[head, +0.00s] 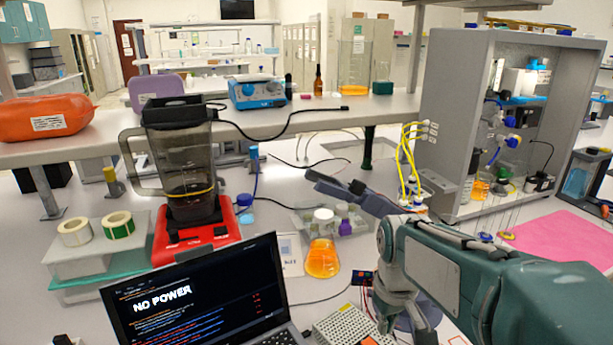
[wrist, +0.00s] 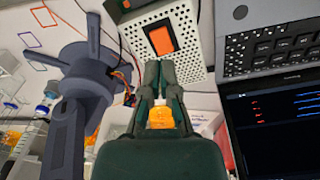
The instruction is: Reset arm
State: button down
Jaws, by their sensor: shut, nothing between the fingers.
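My gripper (wrist: 158,70) shows in the wrist view as two dark green fingers, shut and empty, with their tips together. The tips appear over the near edge of a white perforated box (wrist: 190,15) with an orange rocker switch (wrist: 160,40); I cannot tell the height between them. Something orange shows through the gap behind the fingers, apparently beyond them. In the head view my green and grey arm reaches in from the right, bent down over the table, and its fingertips are not clear. The perforated box (head: 345,328) also shows there, at the bottom edge.
A laptop (head: 190,305) reading "NO POWER" stands left of the box. An orange flask (head: 322,258), a blender on a red base (head: 195,235) and a grey cabinet (head: 455,120) surround the arm.

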jog(key=s+r+m+t, duration=0.3)
jog(key=s+r+t, duration=0.1)
jog(key=s, duration=0.8)
jog(key=shift+s+t, duration=0.25)
jog(key=shift+t, duration=0.25)
